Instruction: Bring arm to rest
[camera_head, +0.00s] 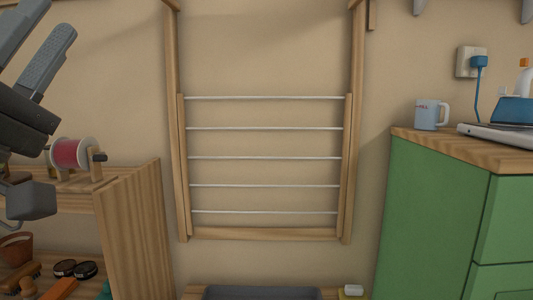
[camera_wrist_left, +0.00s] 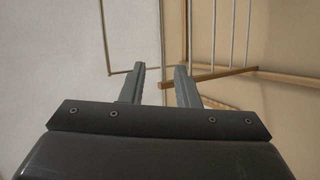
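My left arm comes in from the left edge of the head view. Its gripper (camera_head: 52,16) points up and to the right in front of the bare wall. In the left wrist view the two grey fingers of this gripper (camera_wrist_left: 159,70) stand apart with nothing between them. They point toward a wall and a wooden frame with thin bars, and touch nothing that I can see. My right arm and its gripper are not in either view.
A wooden drying rack (camera_head: 264,234) with white bars hangs on the wall. A wooden shelf (camera_head: 136,235) with a red spool (camera_head: 72,153) stands left, close to my left arm. A green cabinet (camera_head: 432,220) with a mug (camera_head: 427,115) stands right. The middle is free.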

